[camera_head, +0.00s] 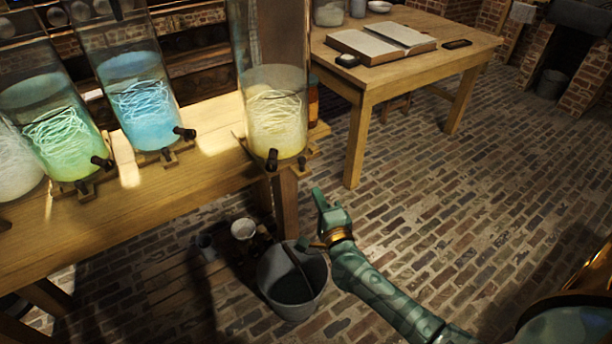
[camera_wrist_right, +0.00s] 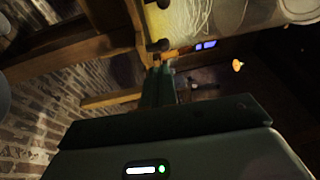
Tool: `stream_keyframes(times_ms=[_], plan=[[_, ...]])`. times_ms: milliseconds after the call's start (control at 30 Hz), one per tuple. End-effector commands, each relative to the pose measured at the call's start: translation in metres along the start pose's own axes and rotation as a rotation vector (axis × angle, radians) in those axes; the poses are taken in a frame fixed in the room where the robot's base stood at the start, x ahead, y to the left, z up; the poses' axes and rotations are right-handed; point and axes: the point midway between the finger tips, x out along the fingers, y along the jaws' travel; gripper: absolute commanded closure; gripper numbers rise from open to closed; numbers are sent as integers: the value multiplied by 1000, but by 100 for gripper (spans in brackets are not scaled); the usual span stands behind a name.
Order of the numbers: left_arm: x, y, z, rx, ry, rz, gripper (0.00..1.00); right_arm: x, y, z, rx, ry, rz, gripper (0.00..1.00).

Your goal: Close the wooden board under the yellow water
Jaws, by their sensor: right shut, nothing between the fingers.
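The jar of yellow water (camera_head: 276,125) stands at the right end of the long wooden table, with a dark tap at its lower front. It also shows in the right wrist view (camera_wrist_right: 210,18), at the top. A small wooden board (camera_head: 287,169) sticks out under its front edge, with a small dark knob beside the tap. How far it sticks out is hard to tell. My right gripper (camera_head: 320,197) is shut and empty, below and to the right of the board, apart from it. In the wrist view its dark fingers (camera_wrist_right: 158,85) point up toward the table edge. My left gripper is not in view.
A blue jar (camera_head: 142,105), a green jar (camera_head: 58,135) and a pale jar stand left on the long table (camera_head: 200,185). A grey bucket (camera_head: 290,300) stands on the brick floor below my gripper. A second table (camera_head: 400,75) holds an open book. Floor at right is clear.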

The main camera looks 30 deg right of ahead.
Motion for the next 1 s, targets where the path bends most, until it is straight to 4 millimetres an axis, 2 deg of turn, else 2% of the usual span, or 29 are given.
stream_keyframes(times_ms=[200,400,600,1000], plan=[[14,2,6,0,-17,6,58,46,4,0,-1,1,1,100],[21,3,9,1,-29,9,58,74,4,0,-3,-1,3,100],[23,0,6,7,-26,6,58,84,1,0,-3,0,2,100],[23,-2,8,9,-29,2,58,86,1,1,-4,-1,1,100]])
